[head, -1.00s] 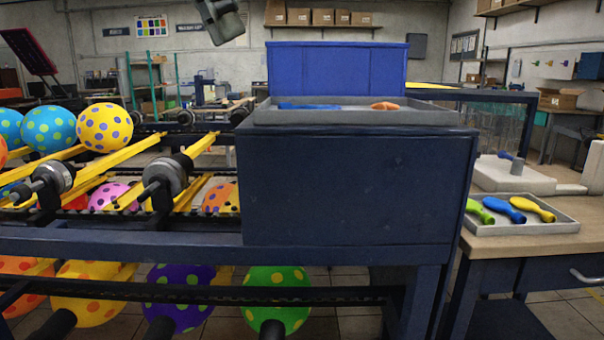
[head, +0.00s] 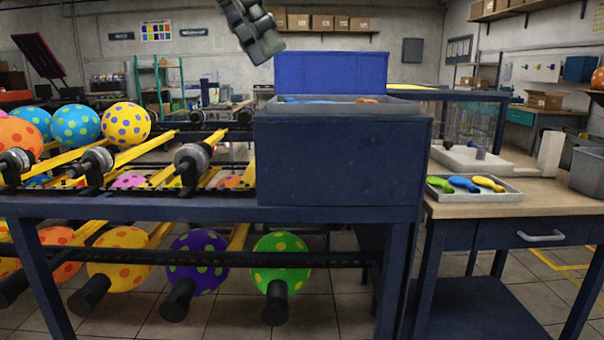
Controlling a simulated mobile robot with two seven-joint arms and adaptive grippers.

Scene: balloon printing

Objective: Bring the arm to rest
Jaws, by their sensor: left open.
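My left gripper (head: 262,42) hangs into the top of the head view, left of the blue bin's raised back. It is open, and nothing shows between its fingers. It is up in the air, apart from the machine and the balloons. My right gripper is out of view.
A dark blue machine box (head: 340,160) stands in the middle, with a grey tray (head: 345,107) on top. Dotted balloons (head: 127,124) sit on yellow rails at the left. A small tray (head: 475,196) with deflated balloons lies on the wooden workbench (head: 540,197) at the right. A grey bin (head: 592,170) stands there too.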

